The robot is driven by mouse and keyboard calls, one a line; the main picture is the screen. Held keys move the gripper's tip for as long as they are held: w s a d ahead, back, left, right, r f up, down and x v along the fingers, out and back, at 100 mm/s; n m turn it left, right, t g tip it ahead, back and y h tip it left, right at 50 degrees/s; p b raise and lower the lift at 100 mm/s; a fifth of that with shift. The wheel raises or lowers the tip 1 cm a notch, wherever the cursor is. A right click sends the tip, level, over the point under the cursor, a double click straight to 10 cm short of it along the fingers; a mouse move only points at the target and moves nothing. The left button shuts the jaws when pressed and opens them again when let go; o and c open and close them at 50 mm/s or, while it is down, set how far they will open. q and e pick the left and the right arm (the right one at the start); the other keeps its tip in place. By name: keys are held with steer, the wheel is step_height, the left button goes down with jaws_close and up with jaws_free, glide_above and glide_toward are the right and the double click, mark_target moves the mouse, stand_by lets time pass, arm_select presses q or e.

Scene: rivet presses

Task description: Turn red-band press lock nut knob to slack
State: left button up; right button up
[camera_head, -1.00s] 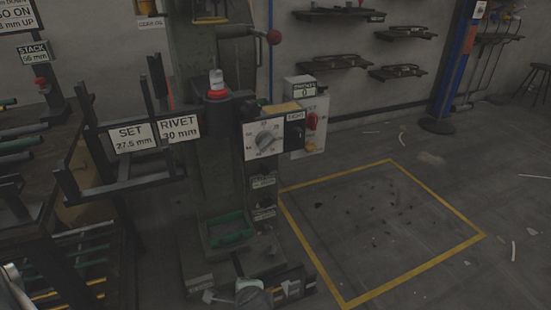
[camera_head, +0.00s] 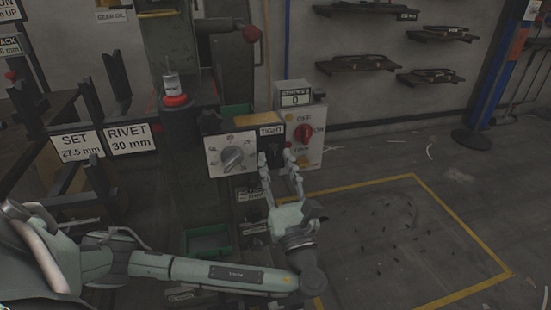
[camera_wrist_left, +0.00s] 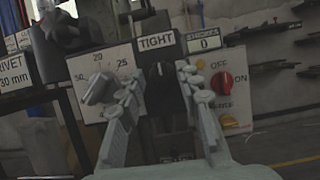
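The press has a red band (camera_head: 175,100) around the base of its clear cup. Its black lock nut knob (camera_wrist_left: 160,78) sits below a sign reading TIGHT (camera_wrist_left: 157,41) in the left wrist view, with its grip roughly upright. In the head view the knob (camera_head: 272,147) is partly hidden behind my fingers. My left gripper (camera_head: 278,160) is open, its fingers pointing up toward the knob. In the left wrist view the gripper (camera_wrist_left: 158,80) has one finger on each side of the knob, and contact cannot be told. My right gripper is not in view.
A grey dial knob (camera_head: 232,158) on a white scale plate is left of the lock knob. A white box (camera_head: 305,150) with a red OFF switch and a strokes counter (camera_head: 295,100) reading 0 is right. A yellow floor outline (camera_head: 385,178) encloses scattered bits.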

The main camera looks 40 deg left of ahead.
arm_select(q)
steer(key=shift+w+a+r, duration=0.2)
steer(key=shift+w+a, duration=0.25)
jaws_close()
